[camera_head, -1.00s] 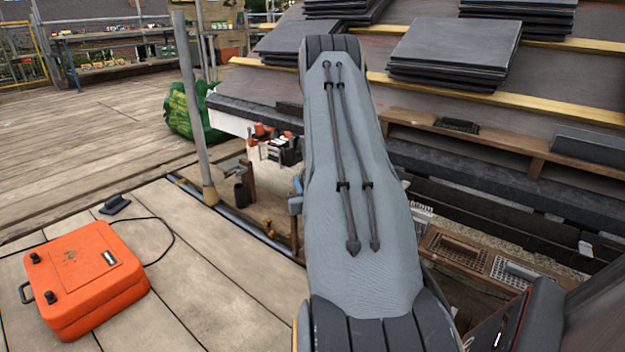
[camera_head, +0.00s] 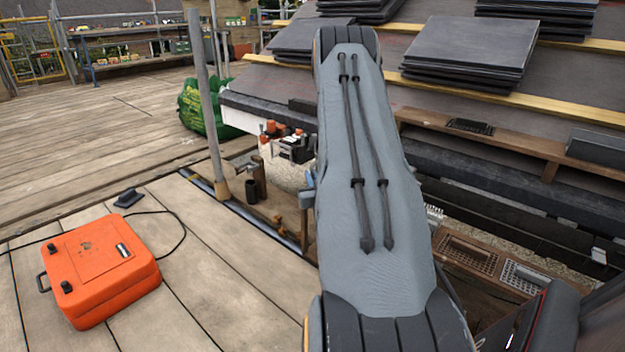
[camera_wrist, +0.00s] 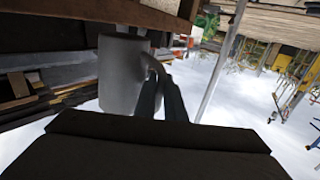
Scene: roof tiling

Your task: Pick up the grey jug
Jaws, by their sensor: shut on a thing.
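The grey jug (camera_wrist: 120,75) shows in the wrist view, just left of the middle. It is a plain grey vessel with a curved handle on its right side. My gripper (camera_wrist: 155,80) is shut on the jug at its handle, with the dark fingers reaching up to it from below. Part of the handle is hidden by the fingers. In the head view my arm covers the middle of the picture, and I cannot make out the jug or the fingers there.
An orange case (camera_head: 100,265) with a cable lies on the boards at the left. A scaffold pole (camera_head: 207,110) stands left of my arm. Stacked slates (camera_head: 470,55) lie on the roof at the right. Open boards (camera_head: 90,125) stretch at the far left.

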